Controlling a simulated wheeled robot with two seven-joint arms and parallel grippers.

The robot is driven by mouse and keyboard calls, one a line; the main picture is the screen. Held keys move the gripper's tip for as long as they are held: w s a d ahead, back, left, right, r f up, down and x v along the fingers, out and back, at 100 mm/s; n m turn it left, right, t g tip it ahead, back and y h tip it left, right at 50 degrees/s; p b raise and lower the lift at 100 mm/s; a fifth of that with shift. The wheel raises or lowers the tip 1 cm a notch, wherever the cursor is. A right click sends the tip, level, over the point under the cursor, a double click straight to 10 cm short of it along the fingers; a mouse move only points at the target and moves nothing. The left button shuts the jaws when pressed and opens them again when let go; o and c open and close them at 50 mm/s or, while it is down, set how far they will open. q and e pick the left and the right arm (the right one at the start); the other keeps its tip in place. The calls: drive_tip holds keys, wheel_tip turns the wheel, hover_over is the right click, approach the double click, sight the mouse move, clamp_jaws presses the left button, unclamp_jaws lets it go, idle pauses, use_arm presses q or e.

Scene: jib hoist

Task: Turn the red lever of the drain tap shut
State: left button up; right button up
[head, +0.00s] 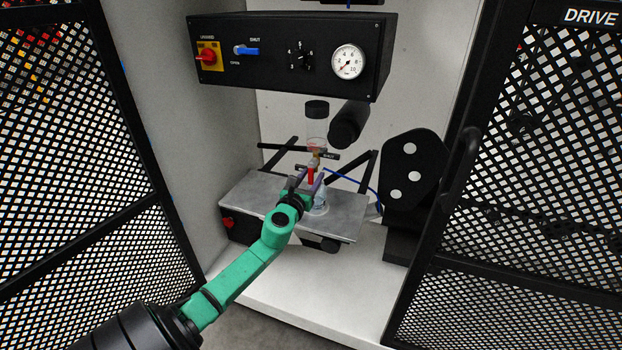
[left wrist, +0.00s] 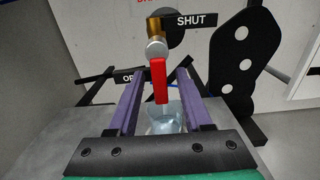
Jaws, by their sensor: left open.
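The drain tap (head: 315,158) has a brass body below a clear bowl, above the grey bench. Its red lever (head: 311,177) hangs straight down. In the left wrist view the lever (left wrist: 158,82) is below a silver knob, with a SHUT plate (left wrist: 190,20) at upper right and a partly hidden OPEN plate (left wrist: 128,77) at lower left. My left gripper (head: 306,184) is open, with one purple finger on each side of the lever; gaps show on both sides. I cannot tell how deep the lever sits between them. My right gripper is not in view.
A clear beaker (head: 320,204) stands on the grey bench (head: 346,222) under the tap. A black control box (head: 275,80) with a gauge hangs above. A black plate with holes (head: 410,165) stands to the right. Mesh doors (head: 60,130) flank both sides.

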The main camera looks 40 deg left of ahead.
use_arm(q)
clamp_jaws()
drive_tip(key=shift+d+n, duration=0.15)
drive_tip(key=shift+n, duration=0.15)
drive_tip(key=shift+w+d+r+n+p, duration=0.25)
drive_tip(key=shift+d+r+n, duration=0.3)
drive_tip(key=shift+n, duration=2.35)
drive_tip(key=shift+w+d+r+n+p, duration=0.1)
drive_tip(key=shift+d+r+n+p, duration=0.35)
drive_tip(key=shift+n, duration=2.45)
drive_tip(key=shift+w+d+r+n+p, duration=0.2)
drive_tip(key=shift+d+r+n, duration=0.45)
drive_tip(key=shift+n, duration=2.25)
drive_tip(key=shift+a+r, duration=0.1)
drive_tip(key=shift+r, duration=0.05)
